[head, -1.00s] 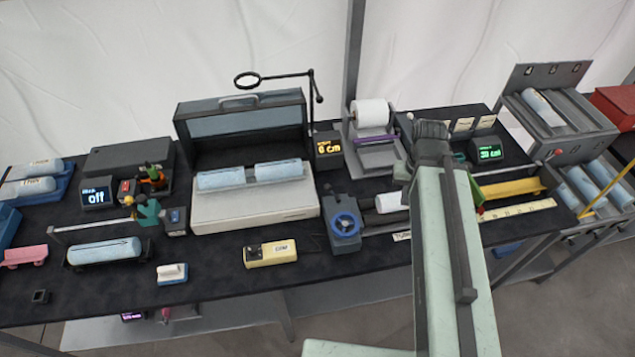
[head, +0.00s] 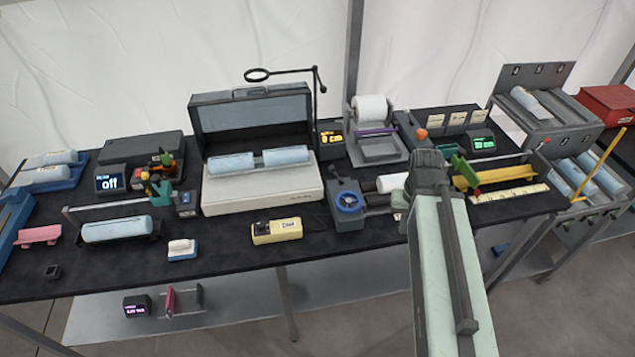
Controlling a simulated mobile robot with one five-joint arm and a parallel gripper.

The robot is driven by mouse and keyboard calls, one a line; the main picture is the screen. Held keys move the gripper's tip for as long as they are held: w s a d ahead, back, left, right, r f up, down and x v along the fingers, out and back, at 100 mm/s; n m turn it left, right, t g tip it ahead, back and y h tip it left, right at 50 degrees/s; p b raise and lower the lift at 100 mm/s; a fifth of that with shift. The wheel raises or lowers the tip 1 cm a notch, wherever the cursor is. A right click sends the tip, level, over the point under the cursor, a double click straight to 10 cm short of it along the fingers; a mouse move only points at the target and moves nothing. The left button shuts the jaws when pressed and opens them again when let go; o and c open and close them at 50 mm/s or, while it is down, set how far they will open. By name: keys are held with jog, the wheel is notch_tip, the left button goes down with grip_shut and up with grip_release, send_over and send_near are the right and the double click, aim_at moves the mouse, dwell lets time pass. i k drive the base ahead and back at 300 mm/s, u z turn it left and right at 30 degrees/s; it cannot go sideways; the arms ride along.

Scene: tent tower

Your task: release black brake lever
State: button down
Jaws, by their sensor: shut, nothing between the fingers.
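A grey unit with a blue handwheel (head: 349,203) stands at the middle right of the bench. A short dark lever-like part (head: 332,170) rises from its top back; it is too small to tell for sure that it is the black brake lever. A dark shaft and a white roll (head: 391,182) extend right from the unit, partly behind my pale green arm. My arm reaches up from the lower right and its dark end joint covers the area right of the roll. My gripper cannot be made out; it is hidden or out of frame.
A paper roll stand (head: 375,150) and a small orange-lit display (head: 331,141) stand behind the handwheel unit. A yellow trough (head: 495,178) lies right of my arm. An open-lidded machine (head: 262,196) holds two blue rolls.

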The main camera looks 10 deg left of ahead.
aim_at(331, 169)
jog(key=u, duration=3.55)
jog(key=k, duration=0.8)
jog(key=z, duration=1.2)
jog(key=i, duration=1)
jog(key=u, duration=0.1)
